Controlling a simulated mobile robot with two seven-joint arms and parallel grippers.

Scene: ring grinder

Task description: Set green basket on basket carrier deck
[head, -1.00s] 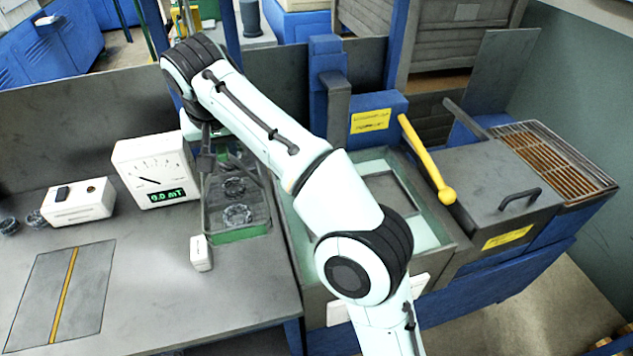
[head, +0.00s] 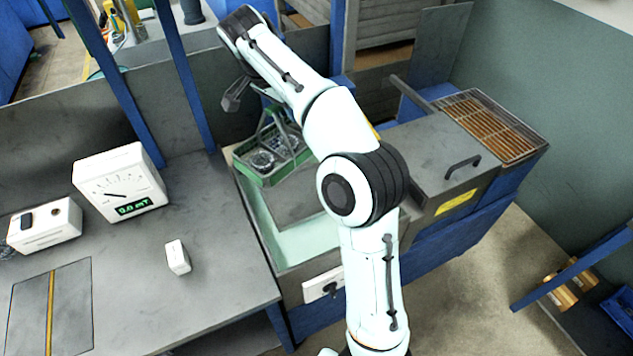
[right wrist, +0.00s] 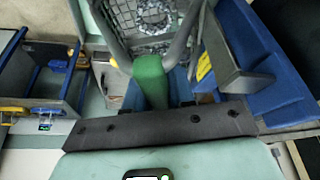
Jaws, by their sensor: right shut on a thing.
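The green basket (head: 268,178) holds several grey metal rings and has a raised handle. It is over the back left part of the pale green tank, at the near deck's rear edge. I cannot tell whether it touches anything below. A flat grey plate, apparently the basket carrier deck (head: 300,208), shows in front of the basket, partly hidden by my right arm. My right gripper (head: 266,98) is shut on the basket's handle. In the right wrist view the green handle grip (right wrist: 150,82) and the mesh basket (right wrist: 122,18) show beyond the wrist. My left gripper is not in view.
A white gauge (head: 122,182) reading 0.0 mT, a white switch box (head: 45,226) and a small white block (head: 177,257) stand on the grey table (head: 215,285). A grey lidded box (head: 440,150) and a rusty grate (head: 490,125) lie right of the tank.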

